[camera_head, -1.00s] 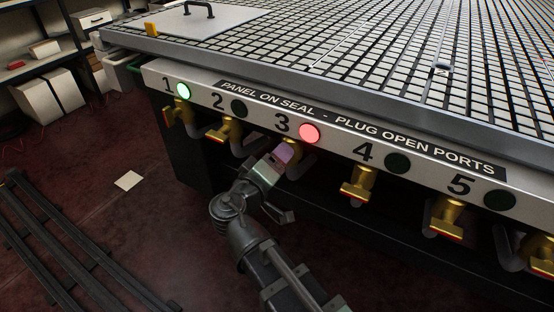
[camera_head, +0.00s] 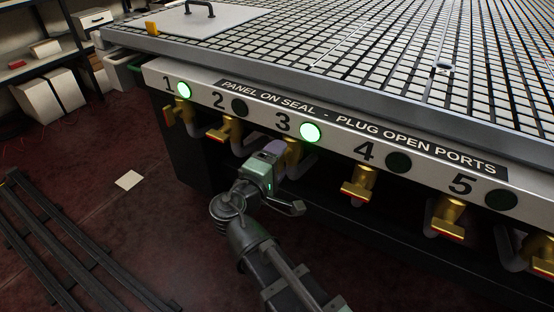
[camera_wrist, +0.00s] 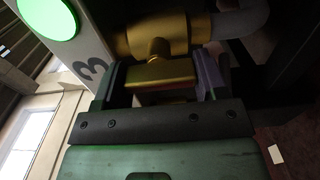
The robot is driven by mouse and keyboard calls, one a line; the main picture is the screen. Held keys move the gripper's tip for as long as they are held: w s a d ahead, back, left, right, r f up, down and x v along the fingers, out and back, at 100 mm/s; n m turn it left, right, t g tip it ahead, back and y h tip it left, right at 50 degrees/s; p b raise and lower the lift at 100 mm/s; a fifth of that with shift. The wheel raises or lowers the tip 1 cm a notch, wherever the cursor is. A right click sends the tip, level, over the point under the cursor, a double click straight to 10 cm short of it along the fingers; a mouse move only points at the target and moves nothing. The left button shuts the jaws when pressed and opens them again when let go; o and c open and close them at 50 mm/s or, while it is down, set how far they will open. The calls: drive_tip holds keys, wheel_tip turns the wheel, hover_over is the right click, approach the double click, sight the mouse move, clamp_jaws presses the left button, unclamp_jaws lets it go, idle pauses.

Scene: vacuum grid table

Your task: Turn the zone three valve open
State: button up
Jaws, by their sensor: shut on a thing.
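The zone three valve (camera_head: 293,153) is a brass body under the number 3 on the table's front panel. In the wrist view its brass handle (camera_wrist: 160,73) sits between the two fingers of my gripper (camera_wrist: 162,88). My gripper (camera_head: 277,150) is shut on the handle, and its body hides most of the handle in the head view. The zone three light (camera_head: 310,132) glows green, and it also shows green at the top left of the wrist view (camera_wrist: 48,16).
The zone one light (camera_head: 184,90) glows green; the lights for two, four and five are dark. Brass valves two (camera_head: 226,130) and four (camera_head: 358,184) flank my gripper. The grid table (camera_head: 390,50) overhangs above. Rails (camera_head: 70,240) lie on the floor at left.

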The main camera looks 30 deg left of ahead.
drive_tip(key=o, duration=0.9)
drive_tip(key=shift+o, duration=0.2)
drive_tip(key=shift+s, duration=0.1)
drive_tip(key=s, duration=1)
drive_tip(key=shift+s+d, duration=0.3)
drive_tip(key=shift+s, duration=0.05)
